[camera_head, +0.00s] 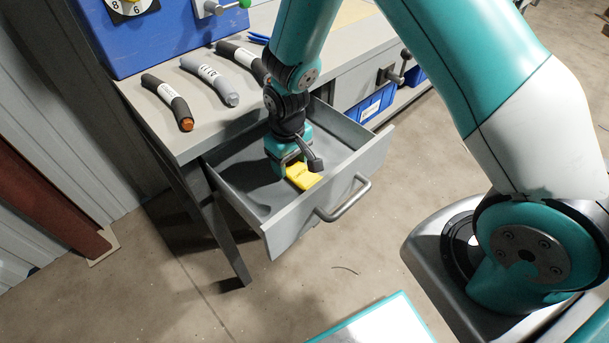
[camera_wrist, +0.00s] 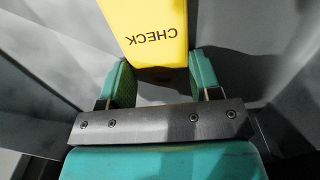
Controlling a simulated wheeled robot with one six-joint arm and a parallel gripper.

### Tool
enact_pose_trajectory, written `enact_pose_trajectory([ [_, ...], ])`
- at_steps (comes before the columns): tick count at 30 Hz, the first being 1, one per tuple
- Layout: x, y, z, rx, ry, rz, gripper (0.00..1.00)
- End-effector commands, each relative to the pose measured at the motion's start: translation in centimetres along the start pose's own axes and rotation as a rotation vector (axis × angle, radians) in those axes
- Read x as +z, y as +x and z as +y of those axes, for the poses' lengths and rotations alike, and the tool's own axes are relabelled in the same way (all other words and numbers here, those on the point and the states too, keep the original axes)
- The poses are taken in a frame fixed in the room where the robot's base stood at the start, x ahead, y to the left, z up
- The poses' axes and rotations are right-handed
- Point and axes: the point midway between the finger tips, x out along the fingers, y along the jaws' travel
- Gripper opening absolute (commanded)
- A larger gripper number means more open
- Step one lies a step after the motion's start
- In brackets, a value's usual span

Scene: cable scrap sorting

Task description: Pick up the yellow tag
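The yellow tag (camera_head: 303,176) lies in the open grey drawer (camera_head: 233,175), near its front wall. In the wrist view the yellow tag (camera_wrist: 148,30) shows the word CHECK, upside down. My gripper (camera_head: 290,170) reaches down into the drawer over the tag. In the wrist view my gripper (camera_wrist: 160,80) has its two teal fingers apart. The near end of the tag is between or just beyond the fingertips, with a gap visible at least on the left side. I cannot tell whether the right finger touches it.
The drawer's handle (camera_head: 343,199) sticks out in front. On the workbench (camera_head: 190,107) above lie several cable pieces, such as a black one with an orange end (camera_head: 168,101) and a grey one (camera_head: 210,80). A blue box (camera_head: 140,38) stands behind them.

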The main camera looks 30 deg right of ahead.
Motion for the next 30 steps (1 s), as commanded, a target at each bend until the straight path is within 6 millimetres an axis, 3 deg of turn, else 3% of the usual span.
enact_pose_trajectory([
  [11,0.0,0.0,0.0,0.000,0.000,-0.001,0.35],
  [17,-0.1,-1.1,0.0,0.000,0.000,0.002,0.35],
  [23,-0.1,-4.5,0.0,0.000,0.000,0.004,0.35],
  [30,-0.1,-10.5,0.0,0.000,0.000,0.006,0.35],
])
